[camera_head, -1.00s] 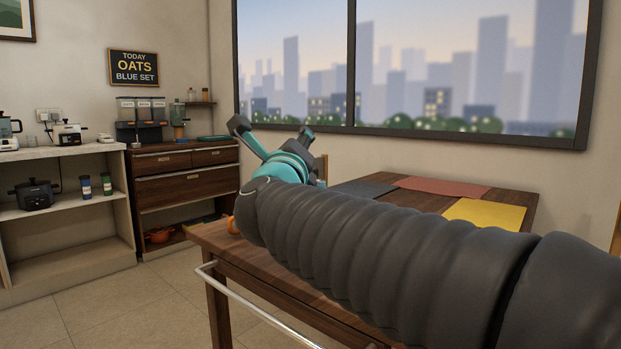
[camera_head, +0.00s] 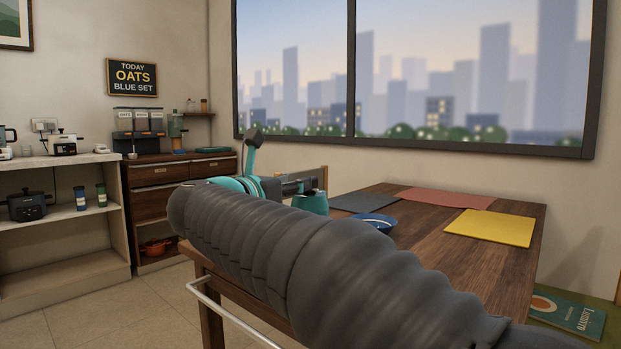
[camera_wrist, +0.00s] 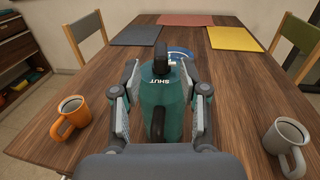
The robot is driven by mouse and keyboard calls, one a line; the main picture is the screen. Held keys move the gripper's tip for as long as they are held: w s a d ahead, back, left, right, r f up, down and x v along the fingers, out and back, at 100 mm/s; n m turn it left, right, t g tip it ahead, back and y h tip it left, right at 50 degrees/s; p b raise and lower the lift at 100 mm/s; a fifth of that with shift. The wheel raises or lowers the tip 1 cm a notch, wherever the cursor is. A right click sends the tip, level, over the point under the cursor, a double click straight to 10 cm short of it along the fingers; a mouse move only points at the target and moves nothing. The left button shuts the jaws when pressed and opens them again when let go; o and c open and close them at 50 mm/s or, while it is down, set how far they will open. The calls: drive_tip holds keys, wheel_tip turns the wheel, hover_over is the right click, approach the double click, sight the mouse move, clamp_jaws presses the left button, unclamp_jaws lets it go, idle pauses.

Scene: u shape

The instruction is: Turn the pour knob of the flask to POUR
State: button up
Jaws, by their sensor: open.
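The teal flask (camera_wrist: 172,105) stands on the table in the middle of the wrist view, with a dark handle (camera_wrist: 157,125) towards me. On its top is a black knob (camera_wrist: 161,58); the word SHUT is readable beside it, upside down. My gripper (camera_wrist: 159,68) is open, with one finger on each side of the flask's upper part. I cannot tell whether the fingers touch it. In the head view my arm covers much of the near table; a teal piece of the flask (camera_head: 311,203) appears to show beyond it.
An orange mug (camera_wrist: 72,108) stands left of the flask and a grey mug (camera_wrist: 287,138) to the right. A blue dish (camera_head: 375,222) lies behind the flask. Grey, red (camera_head: 447,197) and yellow (camera_head: 490,227) mats lie further back. Chairs stand at the table's sides.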

drive_tip(key=x, duration=0.7)
drive_tip(key=shift+c, duration=0.3)
clamp_jaws()
